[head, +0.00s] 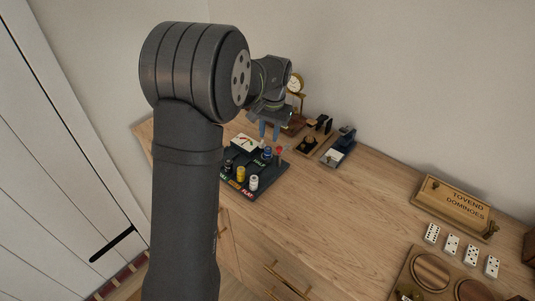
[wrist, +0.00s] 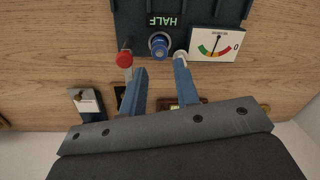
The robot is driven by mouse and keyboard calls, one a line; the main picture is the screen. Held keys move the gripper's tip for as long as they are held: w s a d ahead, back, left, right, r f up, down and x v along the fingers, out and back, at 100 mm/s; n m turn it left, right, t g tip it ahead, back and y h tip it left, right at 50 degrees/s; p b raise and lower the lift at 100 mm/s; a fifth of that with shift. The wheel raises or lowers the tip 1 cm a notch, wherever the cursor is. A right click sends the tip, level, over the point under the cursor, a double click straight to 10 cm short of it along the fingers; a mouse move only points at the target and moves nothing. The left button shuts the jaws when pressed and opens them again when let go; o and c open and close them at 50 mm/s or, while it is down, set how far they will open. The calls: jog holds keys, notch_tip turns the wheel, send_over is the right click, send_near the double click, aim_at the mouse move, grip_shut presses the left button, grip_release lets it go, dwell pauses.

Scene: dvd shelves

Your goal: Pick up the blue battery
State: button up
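The blue battery (head: 266,153) stands upright at the back of a dark tray (head: 268,182). In the wrist view the blue battery (wrist: 159,45) shows its round top, beside the word HALF. My gripper (head: 269,131) is above the back edge of the tray, fingers pointing down. In the wrist view my gripper (wrist: 160,68) is open and empty, with the blue battery lying just beyond the gap between the fingertips. I cannot tell the height of the fingertips over it.
A red-topped piece (wrist: 124,58) and a small white-topped piece (wrist: 181,56) flank the blue battery closely. Yellow (head: 241,174) and white (head: 253,182) batteries stand at the tray's front. A gauge (head: 245,142) is at its back left. Stands with small items are behind; bare wood lies right.

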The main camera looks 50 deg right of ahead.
aim_at(268, 148)
jog(key=shift+w+d+f, duration=0.1)
jog(key=shift+w+f, duration=0.05)
jog(key=shift+f, duration=1.55)
jog(key=shift+w+d+f, duration=0.1)
jog(key=shift+f, duration=1.6)
grip_shut()
